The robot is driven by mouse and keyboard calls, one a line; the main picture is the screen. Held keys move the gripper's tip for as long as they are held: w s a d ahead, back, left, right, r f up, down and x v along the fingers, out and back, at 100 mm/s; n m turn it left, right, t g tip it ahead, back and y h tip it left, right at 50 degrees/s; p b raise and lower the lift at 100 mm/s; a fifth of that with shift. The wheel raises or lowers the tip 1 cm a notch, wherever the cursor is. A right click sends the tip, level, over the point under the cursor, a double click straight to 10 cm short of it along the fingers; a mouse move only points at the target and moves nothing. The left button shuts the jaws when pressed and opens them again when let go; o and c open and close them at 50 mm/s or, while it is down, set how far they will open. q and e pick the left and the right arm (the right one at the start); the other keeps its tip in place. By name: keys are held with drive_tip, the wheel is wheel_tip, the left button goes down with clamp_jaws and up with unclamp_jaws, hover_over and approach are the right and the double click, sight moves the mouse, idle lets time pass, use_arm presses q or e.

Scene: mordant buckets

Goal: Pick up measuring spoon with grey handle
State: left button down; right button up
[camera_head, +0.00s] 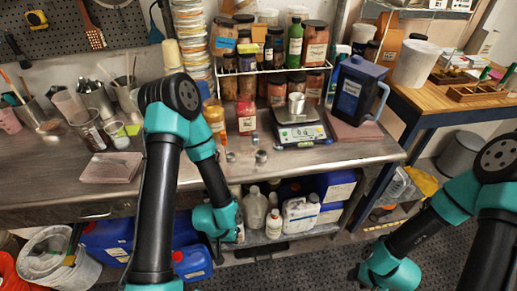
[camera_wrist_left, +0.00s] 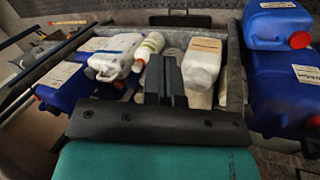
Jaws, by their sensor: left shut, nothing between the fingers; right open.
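I cannot make out a measuring spoon with a grey handle for sure in either view. A faint thin shape lies on the pinkish slab (camera_head: 92,178) at the left of the counter, too small to identify. My left gripper shows in the left wrist view (camera_wrist_left: 165,80), its dark fingers shut together and empty. It is low in front of the shelf under the counter, facing bottles and canisters, apart from the slab.
A scale (camera_head: 300,133) with a metal cup, a dark blue jug (camera_head: 353,90) and small metal cups (camera_head: 261,157) stand on the counter. Jars fill the rack (camera_head: 240,73) behind. Beakers (camera_head: 88,130) crowd the left back. The front counter edge lies above my left wrist.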

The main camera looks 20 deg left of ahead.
use_arm(q)
drive_tip(key=c, duration=1.8)
unclamp_jaws()
drive_tip(key=o, duration=0.9)
drive_tip(key=shift+c, duration=0.2)
drive_tip(key=shift+w, duration=0.1)
